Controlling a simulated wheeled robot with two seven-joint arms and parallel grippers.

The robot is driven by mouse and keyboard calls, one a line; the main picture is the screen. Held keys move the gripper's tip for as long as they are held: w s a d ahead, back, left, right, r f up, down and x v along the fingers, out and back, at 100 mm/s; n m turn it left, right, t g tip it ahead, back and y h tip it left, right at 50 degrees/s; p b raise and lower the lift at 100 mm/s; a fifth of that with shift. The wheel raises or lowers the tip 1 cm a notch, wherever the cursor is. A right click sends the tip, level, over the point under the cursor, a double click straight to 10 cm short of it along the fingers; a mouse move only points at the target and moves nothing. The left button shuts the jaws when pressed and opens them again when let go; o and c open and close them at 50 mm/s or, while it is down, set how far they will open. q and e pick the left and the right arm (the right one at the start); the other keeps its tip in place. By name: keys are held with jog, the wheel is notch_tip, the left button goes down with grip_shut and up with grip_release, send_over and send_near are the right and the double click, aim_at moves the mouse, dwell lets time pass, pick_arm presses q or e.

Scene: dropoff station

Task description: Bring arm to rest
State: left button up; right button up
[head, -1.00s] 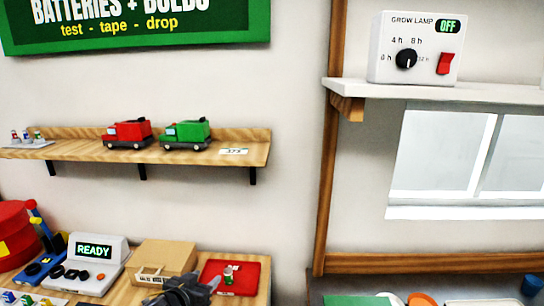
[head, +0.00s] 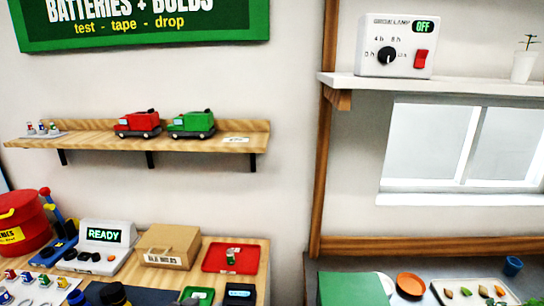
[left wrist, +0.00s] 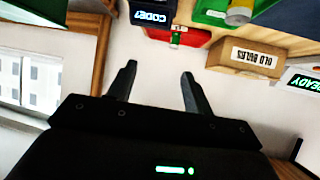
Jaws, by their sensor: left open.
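My left gripper (left wrist: 158,72) shows in the left wrist view with its two dark fingers apart and nothing between them. That view looks at the bench upside down. In the head view at most a dark sliver of it shows at the bottom edge, too little to be sure. My right gripper is in neither view. A red tray (head: 215,256) on the wooden bench holds one small bulb-like item (head: 231,257). It also shows in the left wrist view as a red tray (left wrist: 190,37), beyond the fingers and apart from them.
The bench holds a cardboard old-bulbs box (head: 172,247), a tester reading READY (head: 103,236), a red bin (head: 22,222) and a dark box (head: 239,293). A wall shelf carries a red truck (head: 139,124) and a green truck (head: 191,125). A second table with a green box (head: 352,289) stands right.

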pick_arm(q)
jog(key=s+a+f+g+y, duration=0.1)
jog(key=s+a+f+g, duration=0.2)
jog(key=s, duration=0.7)
jog(key=s+a+f+n+g+y, duration=0.15)
jog(key=s+f, duration=0.35)
jog(key=s, duration=0.6)
jog(key=s+a+f+m+g, duration=0.15)
jog(key=s+f+g, duration=0.25)
jog(key=s, duration=0.6)
notch_tip(320, 180, down, 34)
jog(key=s+a+b, duration=0.1)
jog(key=s+b, duration=0.2)
jog(key=b, duration=0.4)
jog(key=s+a+f+g+b, duration=0.2)
jog(key=s+f+b, duration=0.2)
jog(key=s+f, duration=1.1)
notch_tip(320, 180, down, 4)
jog(key=shift+a+r, duration=0.2)
jog(key=shift+a, duration=0.2)
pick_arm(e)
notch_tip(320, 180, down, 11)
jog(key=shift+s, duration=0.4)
pick_arm(q)
jog(key=shift+y, duration=0.25)
jog(key=shift+s, duration=0.1)
